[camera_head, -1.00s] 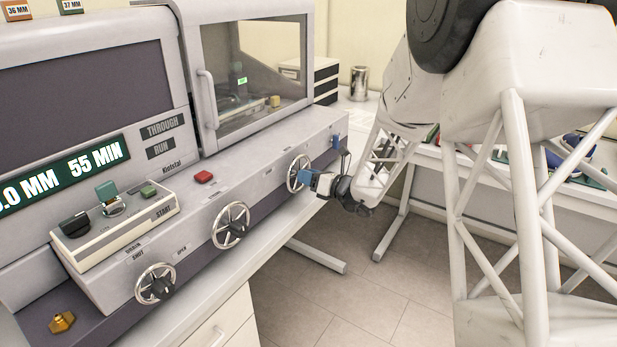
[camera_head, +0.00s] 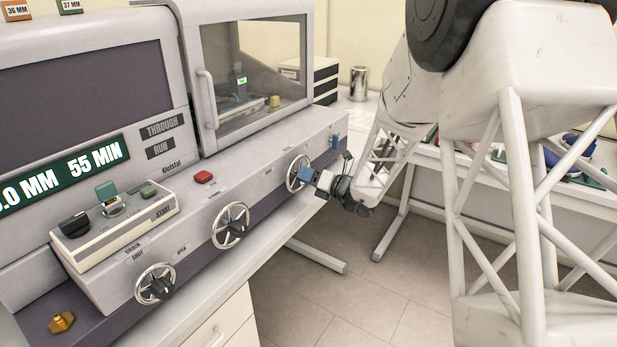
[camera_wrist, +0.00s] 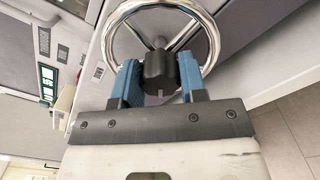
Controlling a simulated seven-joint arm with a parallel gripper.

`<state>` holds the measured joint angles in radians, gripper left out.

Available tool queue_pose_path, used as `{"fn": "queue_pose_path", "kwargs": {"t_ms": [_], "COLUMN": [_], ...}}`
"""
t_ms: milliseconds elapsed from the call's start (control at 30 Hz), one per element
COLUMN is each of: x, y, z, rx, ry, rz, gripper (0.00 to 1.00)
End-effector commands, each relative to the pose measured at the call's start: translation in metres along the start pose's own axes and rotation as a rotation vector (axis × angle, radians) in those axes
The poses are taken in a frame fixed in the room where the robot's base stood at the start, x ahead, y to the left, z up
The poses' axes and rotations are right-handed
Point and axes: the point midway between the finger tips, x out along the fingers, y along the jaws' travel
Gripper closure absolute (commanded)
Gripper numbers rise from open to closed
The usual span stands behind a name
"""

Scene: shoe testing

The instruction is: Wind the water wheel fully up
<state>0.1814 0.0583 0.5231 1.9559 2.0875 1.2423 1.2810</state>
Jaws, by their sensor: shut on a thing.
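The machine's front has three chrome handwheels with dark hubs. My gripper (camera_head: 308,175) is at the far right wheel (camera_head: 292,172). In the wrist view this wheel's chrome rim (camera_wrist: 203,28) and spokes show beyond my blue fingers. My gripper (camera_wrist: 158,80) is shut on the wheel's dark centre knob (camera_wrist: 158,72), with one finger on each side of it. The other two wheels, the middle one (camera_head: 231,226) and the near left one (camera_head: 155,285), are untouched. I cannot read which wheel is labelled for the water wheel.
A control box (camera_head: 115,222) with a dark knob and buttons sits on the machine's ledge. A red button (camera_head: 203,176) is above the wheels. A glazed chamber door (camera_head: 255,70) stands behind. Open floor (camera_head: 345,305) lies in front of the machine.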

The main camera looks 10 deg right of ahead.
Motion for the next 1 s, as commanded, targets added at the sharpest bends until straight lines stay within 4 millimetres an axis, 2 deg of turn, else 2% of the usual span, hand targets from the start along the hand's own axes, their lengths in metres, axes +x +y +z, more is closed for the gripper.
{"fn": "queue_pose_path", "kwargs": {"t_ms": [33, 200, 667, 1000], "x": [0.0, 0.0, -0.006, -0.04], "y": [-0.001, 0.0, 0.0, -0.001], "z": [-0.002, -0.001, 0.0, 0.0], "rx": [0.002, 0.001, 0.0, 0.0], "ry": [0.002, 0.001, 0.0, -0.001], "rz": [-0.001, -0.001, -0.001, -0.001], "gripper": [0.6, 0.36, 0.36, 0.36]}}
